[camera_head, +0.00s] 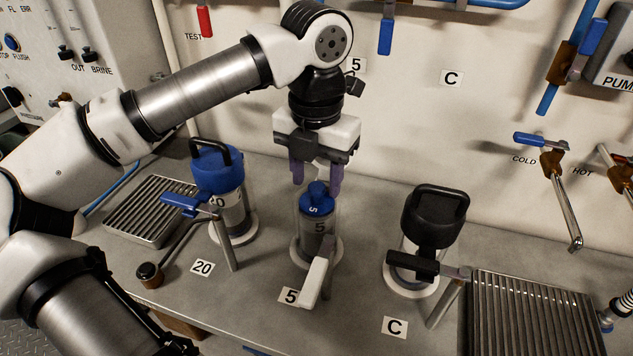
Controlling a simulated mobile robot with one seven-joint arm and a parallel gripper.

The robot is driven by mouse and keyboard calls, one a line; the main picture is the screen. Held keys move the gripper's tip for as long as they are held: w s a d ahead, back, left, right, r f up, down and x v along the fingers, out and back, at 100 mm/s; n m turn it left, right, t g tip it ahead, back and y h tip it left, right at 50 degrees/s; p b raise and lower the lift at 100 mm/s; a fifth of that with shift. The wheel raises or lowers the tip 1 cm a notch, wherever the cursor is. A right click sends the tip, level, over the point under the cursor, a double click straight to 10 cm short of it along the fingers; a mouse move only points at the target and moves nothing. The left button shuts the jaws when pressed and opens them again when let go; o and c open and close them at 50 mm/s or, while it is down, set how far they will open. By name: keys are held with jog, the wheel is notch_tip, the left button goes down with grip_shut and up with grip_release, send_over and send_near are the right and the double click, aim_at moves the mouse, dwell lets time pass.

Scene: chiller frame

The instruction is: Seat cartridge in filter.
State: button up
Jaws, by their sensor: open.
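The cartridge (317,203) has a blue top with a knob and the number 5 on it. It stands upright in the middle filter housing (318,245), a clear cylinder marked 5 on a white base ring. I cannot tell how deep it sits. My gripper (316,188) is open and points down over the cartridge. Its two purple fingers are apart, just above and to either side of the knob. I see no contact. A white lever handle (314,283) stands in front of the housing and hides part of its base.
On the left stands the filter marked 20 with a blue handled lid (217,168) and a blue lever (185,203). On the right, filter C has a black handled lid (435,216) and a black lever (412,264). Drain grates (525,315) lie on both sides. A spoon-like tool (150,272) lies front left.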

notch_tip(320, 180, up, 10)
dwell(0.3)
